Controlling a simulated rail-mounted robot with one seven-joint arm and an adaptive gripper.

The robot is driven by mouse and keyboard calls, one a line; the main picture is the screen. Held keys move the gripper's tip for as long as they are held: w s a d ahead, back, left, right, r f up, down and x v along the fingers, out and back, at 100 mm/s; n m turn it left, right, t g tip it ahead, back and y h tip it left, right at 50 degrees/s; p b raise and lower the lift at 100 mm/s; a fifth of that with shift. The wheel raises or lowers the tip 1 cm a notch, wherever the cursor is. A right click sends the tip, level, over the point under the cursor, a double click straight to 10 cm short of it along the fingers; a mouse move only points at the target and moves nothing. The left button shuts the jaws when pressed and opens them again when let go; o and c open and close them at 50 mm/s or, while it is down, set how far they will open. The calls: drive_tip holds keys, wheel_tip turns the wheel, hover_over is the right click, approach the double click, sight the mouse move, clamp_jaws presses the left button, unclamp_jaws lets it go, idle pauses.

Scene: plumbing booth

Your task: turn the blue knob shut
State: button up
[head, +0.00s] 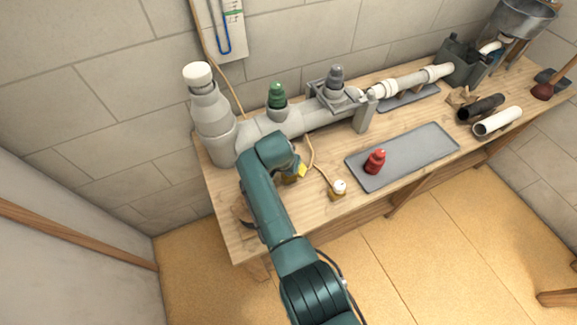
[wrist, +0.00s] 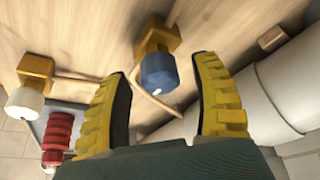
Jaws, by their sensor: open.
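The blue knob (wrist: 158,72) sits on a brass valve body (wrist: 157,38) at the top middle of the wrist view. A small pale mark shows on the knob's end. My gripper (wrist: 162,70) is open, with yellow ribbed fingers and dark inner pads. The knob appears between the fingertips, with a gap on each side and nothing gripped; I cannot tell the exact depth. In the head view my gripper (head: 301,170) is mostly behind my teal arm, low over the bench's left part. The blue knob is hidden there.
A white knob on a brass body (head: 339,187) stands right of my gripper. A red ribbed piece (head: 375,161) stands on a grey tray (head: 425,150). The grey pipe (head: 300,122) with a green cap (head: 277,95) runs behind.

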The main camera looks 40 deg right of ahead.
drive_tip(key=v, duration=1.1)
drive_tip(key=shift+a+r, duration=0.2)
drive_tip(key=shift+r, duration=0.15)
drive_tip(key=shift+s, duration=0.1)
